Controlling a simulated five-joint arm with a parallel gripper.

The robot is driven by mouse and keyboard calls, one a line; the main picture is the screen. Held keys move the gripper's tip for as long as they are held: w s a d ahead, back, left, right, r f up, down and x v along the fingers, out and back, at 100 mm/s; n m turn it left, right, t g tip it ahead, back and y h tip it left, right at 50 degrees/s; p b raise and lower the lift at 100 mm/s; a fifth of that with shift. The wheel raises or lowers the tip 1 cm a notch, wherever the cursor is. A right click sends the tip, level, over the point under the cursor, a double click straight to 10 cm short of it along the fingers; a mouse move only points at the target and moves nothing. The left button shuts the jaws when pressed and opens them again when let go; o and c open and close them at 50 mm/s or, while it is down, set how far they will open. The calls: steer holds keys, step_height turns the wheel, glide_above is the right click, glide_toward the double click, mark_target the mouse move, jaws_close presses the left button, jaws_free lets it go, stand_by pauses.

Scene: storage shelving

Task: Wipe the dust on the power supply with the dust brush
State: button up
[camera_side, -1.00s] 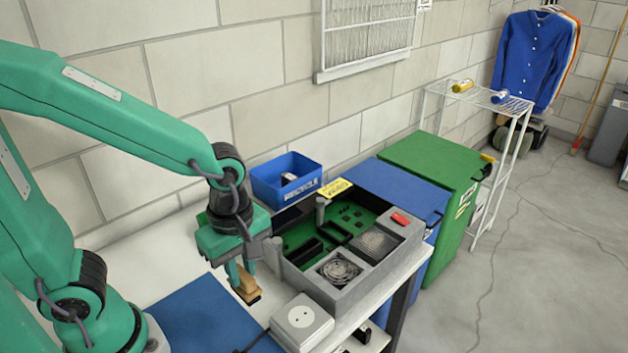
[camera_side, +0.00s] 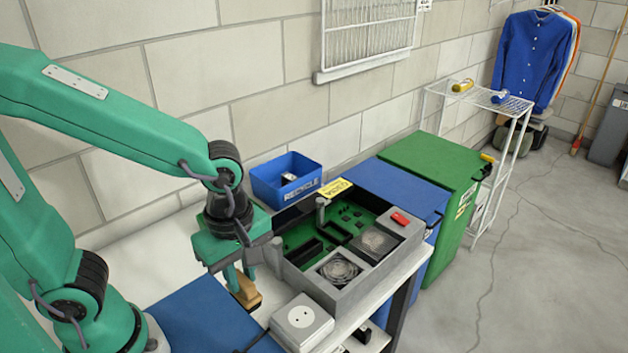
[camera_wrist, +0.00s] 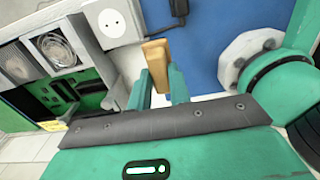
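My gripper (camera_side: 241,278) is shut on the wooden dust brush (camera_side: 247,296), with a finger on either side of it. The tan brush also shows between the fingers in the wrist view (camera_wrist: 157,58). It hangs low at the left of the open grey computer case (camera_side: 294,282), apart from the fans. The front unit with a round fan grille (camera_side: 339,269) looks like the power supply, with pale dust-like streaks; it also shows in the wrist view (camera_wrist: 56,50). A second grille unit (camera_side: 374,242) sits behind it. The bristles are not clear.
A white socket box (camera_side: 302,318) stands in front of the case. A blue mat (camera_side: 205,315) lies left on the white table. A blue recycle bin (camera_side: 286,178) stands behind the case. Blue and green (camera_side: 432,165) bins stand to the right.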

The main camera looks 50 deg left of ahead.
steer(key=c, duration=0.3)
steer(key=shift+w+d+r, duration=0.15)
steer(key=shift+w, duration=0.35)
steer(key=w+d+r, duration=0.1)
steer(key=w+r, duration=0.1)
steer(key=w, duration=0.9)
steer(key=w+d+r, duration=0.1)
steer(key=w+d, duration=0.1)
steer(key=w, duration=0.9)
steer(key=shift+d+r, duration=0.2)
steer(key=shift+r, duration=0.15)
steer(key=shift+f, duration=0.1)
